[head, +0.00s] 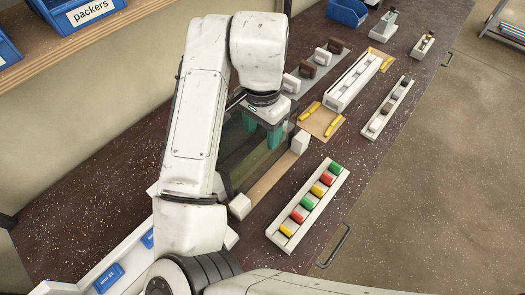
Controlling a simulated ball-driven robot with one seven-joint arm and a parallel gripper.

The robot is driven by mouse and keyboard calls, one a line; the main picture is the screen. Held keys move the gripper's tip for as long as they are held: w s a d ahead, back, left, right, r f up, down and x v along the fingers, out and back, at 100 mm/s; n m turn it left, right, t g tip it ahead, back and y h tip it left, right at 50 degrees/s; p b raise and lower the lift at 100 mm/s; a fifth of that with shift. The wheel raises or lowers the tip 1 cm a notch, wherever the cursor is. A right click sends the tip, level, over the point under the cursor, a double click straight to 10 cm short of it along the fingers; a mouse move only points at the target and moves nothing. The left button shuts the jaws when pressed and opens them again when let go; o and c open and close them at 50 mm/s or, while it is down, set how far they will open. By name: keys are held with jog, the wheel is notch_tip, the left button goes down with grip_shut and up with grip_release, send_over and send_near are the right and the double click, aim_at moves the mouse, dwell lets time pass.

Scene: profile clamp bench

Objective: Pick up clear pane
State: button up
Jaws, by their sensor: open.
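The clear pane (254,164) looks like a see-through, greenish-dark sheet with dark edges, in the middle of the head view. It seems to stand upright on the bench beside a tan strip, near white blocks (300,142) and (240,206). My gripper (262,131) hangs over the pane's upper part, with two teal fingertips apart. I cannot tell whether the pane's edge lies between the fingers or whether they touch it. My arm hides the pane's left side.
A white rack (284,233) of red, yellow and green pieces lies in front. A long white profile (350,84), yellow pieces (333,125) and a narrow rack (377,124) lie to the right.

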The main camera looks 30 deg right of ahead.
aim_at(263, 154)
jog(key=shift+d+f, duration=0.1)
jog(key=shift+f, duration=2.05)
grip_shut()
